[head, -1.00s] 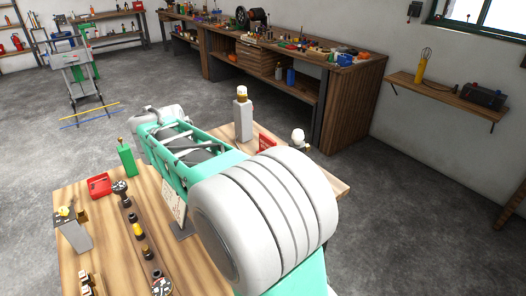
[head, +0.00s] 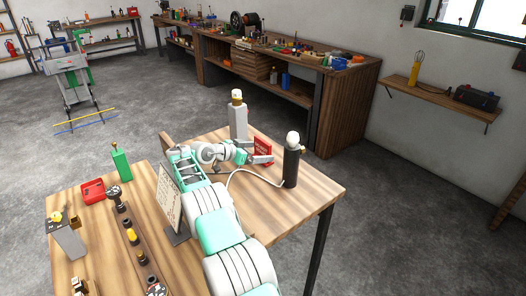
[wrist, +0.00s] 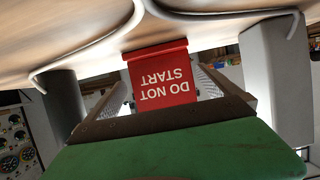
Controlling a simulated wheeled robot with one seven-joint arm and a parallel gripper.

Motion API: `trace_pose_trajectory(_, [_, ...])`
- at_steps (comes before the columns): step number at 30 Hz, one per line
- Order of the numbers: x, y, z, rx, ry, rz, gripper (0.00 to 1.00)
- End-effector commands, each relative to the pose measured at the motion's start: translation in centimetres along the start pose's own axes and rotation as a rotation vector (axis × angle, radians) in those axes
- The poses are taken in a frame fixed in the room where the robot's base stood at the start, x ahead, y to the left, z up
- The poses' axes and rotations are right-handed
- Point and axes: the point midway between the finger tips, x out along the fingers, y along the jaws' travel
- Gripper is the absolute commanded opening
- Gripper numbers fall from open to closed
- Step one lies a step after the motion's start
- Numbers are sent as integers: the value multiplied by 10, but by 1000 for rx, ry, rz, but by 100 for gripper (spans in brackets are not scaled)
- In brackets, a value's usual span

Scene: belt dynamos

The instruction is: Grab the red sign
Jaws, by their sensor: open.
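The red sign (head: 263,146) stands on the wooden table, between a grey post and a black cylinder. In the wrist view the sign (wrist: 160,72) appears upside down and reads "DO NOT START". My gripper (head: 256,155) is low over the table, right at the sign, and partly covers it in the head view. In the wrist view my gripper (wrist: 162,88) is open, with one finger on each side of the sign. I cannot tell whether a finger touches it.
The grey post (head: 238,122) stands behind the sign, and the black cylinder (head: 291,166) with a white top stands to its right. A pale hose (head: 262,176) curves along the table (head: 310,190). A white placard (head: 168,200) stands left of my arm.

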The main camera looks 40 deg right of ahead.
Motion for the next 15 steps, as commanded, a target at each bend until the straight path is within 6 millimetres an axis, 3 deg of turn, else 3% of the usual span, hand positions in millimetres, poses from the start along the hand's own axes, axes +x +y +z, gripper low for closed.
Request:
trace_pose_trajectory(6, [30, -1, 0, 0, -1, 0, 100])
trace_pose_trajectory(12, [31, -2, 2, -2, -1, -2, 100])
trace_pose_trajectory(15, [31, -2, 2, -2, -1, -2, 93])
